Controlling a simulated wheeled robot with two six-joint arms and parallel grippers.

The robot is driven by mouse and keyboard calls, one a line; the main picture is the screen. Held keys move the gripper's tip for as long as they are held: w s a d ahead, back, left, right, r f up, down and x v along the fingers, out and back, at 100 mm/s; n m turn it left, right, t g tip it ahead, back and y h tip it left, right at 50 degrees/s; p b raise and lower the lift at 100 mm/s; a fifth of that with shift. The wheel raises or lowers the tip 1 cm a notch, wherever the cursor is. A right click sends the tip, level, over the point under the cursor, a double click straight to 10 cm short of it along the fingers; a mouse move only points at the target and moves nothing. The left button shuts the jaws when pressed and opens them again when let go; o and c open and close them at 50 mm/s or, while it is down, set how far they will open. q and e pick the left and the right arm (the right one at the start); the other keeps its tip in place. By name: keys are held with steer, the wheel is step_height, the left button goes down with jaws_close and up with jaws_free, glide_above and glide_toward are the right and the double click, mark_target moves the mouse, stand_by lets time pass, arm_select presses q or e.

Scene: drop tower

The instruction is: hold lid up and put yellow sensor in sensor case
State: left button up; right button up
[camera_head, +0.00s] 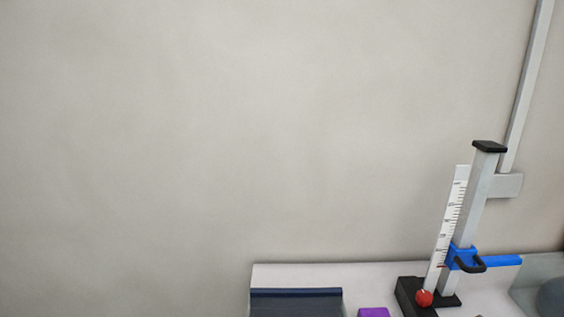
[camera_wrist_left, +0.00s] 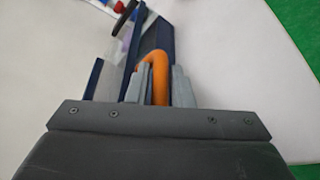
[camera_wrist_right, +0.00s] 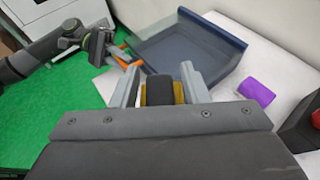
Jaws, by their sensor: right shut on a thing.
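My right gripper (camera_wrist_right: 162,85) is shut on the yellow sensor (camera_wrist_right: 178,93), which has a black top and sits between the fingers. The dark blue sensor case (camera_wrist_right: 190,47) lies on the white table beyond it; its far edge shows in the head view (camera_head: 296,305). My left gripper (camera_wrist_left: 160,88) has its fingers on both sides of an orange handle (camera_wrist_left: 158,75); whether they press on it is unclear. The handle also shows in the right wrist view (camera_wrist_right: 121,54) at the case's left side. The lid's own angle is hard to make out. Neither gripper shows in the head view.
A drop tower (camera_head: 470,215) with a white scale, blue carriage (camera_head: 463,258) and red ball (camera_head: 424,299) stands on the right. A purple block (camera_wrist_right: 257,92) lies between the case and the tower. A green surface (camera_wrist_right: 70,110) is at left. A wall is behind.

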arm_select(q)
jaws_close()
steer(key=shift+r, duration=2.25)
steer(key=shift+n, duration=0.3)
steer(key=r, duration=0.4)
steer(key=shift+w+r, duration=0.2)
steer(key=shift+w, duration=0.2)
steer(key=shift+w+r, duration=0.25)
steer(key=shift+r, duration=0.45)
steer(key=shift+w+r, duration=0.25)
steer(key=shift+r, duration=0.45)
steer(key=shift+w+r, duration=0.25)
steer(key=shift+r, duration=0.45)
